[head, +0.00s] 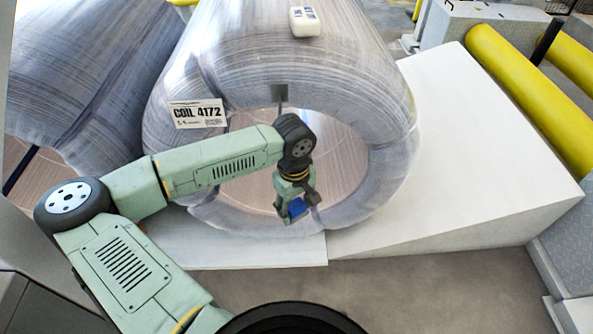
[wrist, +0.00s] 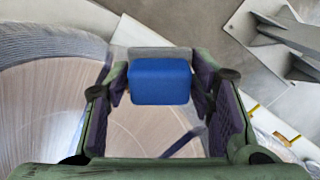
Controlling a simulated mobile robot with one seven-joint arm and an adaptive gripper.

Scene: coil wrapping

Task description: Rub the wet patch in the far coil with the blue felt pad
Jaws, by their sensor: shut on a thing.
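My gripper (head: 296,204) is shut on the blue felt pad (head: 297,208), in front of the lower part of the round opening of a film-wrapped coil (head: 395,120) labelled COIL 4172. In the wrist view the blue pad (wrist: 160,81) sits between the fingers of my gripper (wrist: 160,95), and the opening's brownish inside (wrist: 50,110) lies to the left. Whether the pad touches the coil, I cannot tell. A second wrapped coil (head: 85,65) stands at the left, partly cut off. I cannot make out a wet patch; my arm hides part of the opening.
A white label (head: 198,113) is on the labelled coil's face, and a white device (head: 304,21) sits on top. A white sloped block (head: 470,170) and yellow rollers (head: 520,80) stand right. Bare floor (head: 420,290) lies in front.

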